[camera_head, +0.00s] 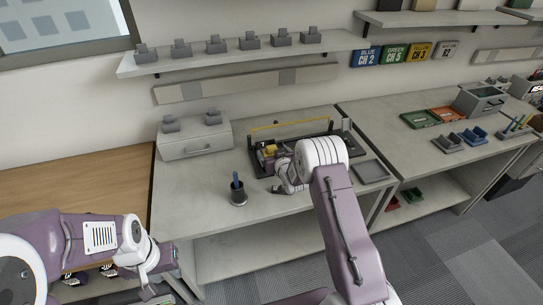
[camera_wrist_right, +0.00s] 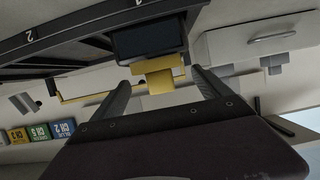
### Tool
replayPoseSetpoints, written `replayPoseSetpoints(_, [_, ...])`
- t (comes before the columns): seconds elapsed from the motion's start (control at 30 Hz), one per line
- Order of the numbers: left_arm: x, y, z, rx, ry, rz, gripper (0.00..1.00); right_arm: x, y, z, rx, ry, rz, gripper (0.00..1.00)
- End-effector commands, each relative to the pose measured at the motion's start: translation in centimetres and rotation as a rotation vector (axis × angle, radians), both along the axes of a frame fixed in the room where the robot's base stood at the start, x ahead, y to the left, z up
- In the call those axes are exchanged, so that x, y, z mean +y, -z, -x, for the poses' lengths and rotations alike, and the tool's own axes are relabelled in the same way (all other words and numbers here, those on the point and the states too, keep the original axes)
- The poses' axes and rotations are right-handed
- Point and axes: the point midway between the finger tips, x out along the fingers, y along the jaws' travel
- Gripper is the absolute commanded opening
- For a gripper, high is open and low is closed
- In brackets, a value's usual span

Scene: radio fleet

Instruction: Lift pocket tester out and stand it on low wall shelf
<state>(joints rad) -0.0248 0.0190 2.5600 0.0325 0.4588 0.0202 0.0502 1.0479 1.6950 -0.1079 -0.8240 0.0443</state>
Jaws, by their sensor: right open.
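A yellow block-shaped thing with a dark face, likely the pocket tester (camera_head: 268,150), sits in a black carrier (camera_head: 345,142) with a yellow bar handle on the grey bench. In the right wrist view the yellow body (camera_wrist_right: 160,80) shows between and beyond my fingertips, upside down in the picture. My right gripper (camera_head: 279,172) is open at the carrier's near side; its two fingers (camera_wrist_right: 163,85) are apart, with no clear contact. The low wall shelf (camera_head: 225,58) runs above the bench and bears several small grey cradles. My left gripper (camera_head: 158,282) is at lower left, its jaws unclear.
A grey drawer box (camera_head: 194,142) with two small cradles stands left of the carrier. A dark cup (camera_head: 238,196) with a blue tool stands in front. A flat grey tray (camera_head: 370,172) lies right. Coloured channel signs (camera_head: 394,54) hang right of the shelf.

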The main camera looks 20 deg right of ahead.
Motion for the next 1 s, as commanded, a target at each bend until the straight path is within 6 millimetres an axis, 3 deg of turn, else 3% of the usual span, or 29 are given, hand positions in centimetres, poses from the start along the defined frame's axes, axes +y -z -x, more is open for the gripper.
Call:
replayPoseSetpoints(0.17, [0.0,-0.1,0.0,0.0,0.0,0.0,0.36,0.1,0.7,-1.9,0.0,0.0,0.0,0.87])
replayPoseSetpoints(0.4, [0.0,-0.1,0.0,0.0,0.0,0.0,0.36,0.1,0.8,-2.2,0.0,0.0,0.0,0.87])
replayPoseSetpoints(0.7, [0.0,-0.1,0.0,0.0,0.0,0.0,0.36,0.1,0.7,-2.2,-0.002,0.0,0.0,0.12])
replayPoseSetpoints(1.0, [0.0,-0.1,0.0,0.0,0.0,0.0,0.36,0.1,0.2,-2.2,-0.002,0.0,0.0,0.12])
